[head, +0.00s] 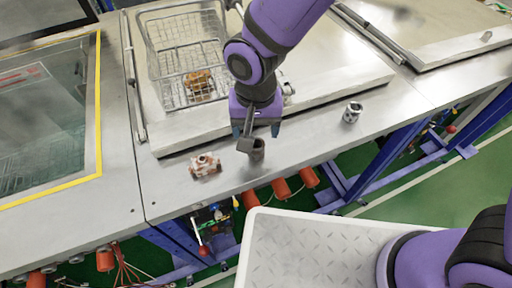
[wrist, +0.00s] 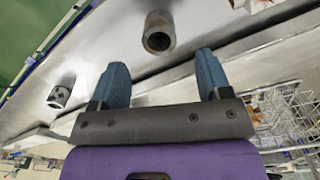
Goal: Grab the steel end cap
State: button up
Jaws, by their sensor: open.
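Two short grey metal cylinders stand on the steel bench, and I cannot tell for sure which is the steel end cap. One, a plain hollow cylinder (head: 257,152), is just below my gripper (head: 256,132). It also shows in the wrist view (wrist: 159,34), open end facing the camera, ahead of the fingertips and between their lines. The other, a shinier cylinder with dark marks (head: 352,112), stands to the right, and shows at the left in the wrist view (wrist: 60,96). My gripper's two blue fingers (wrist: 161,60) are apart with nothing between them.
A red and white fitting (head: 205,165) lies on the bench to the left. A wire basket (head: 170,98) holding an orange-brown part (head: 199,82) sits on a raised pale lid (head: 335,90) behind. The bench front edge is close to the plain cylinder.

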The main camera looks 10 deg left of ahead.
aim_at(256, 145)
jog(key=shift+w+f, duration=0.1)
jog(key=shift+f, duration=3.55)
jog(key=c, duration=1.2)
jog(key=shift+r, duration=0.2)
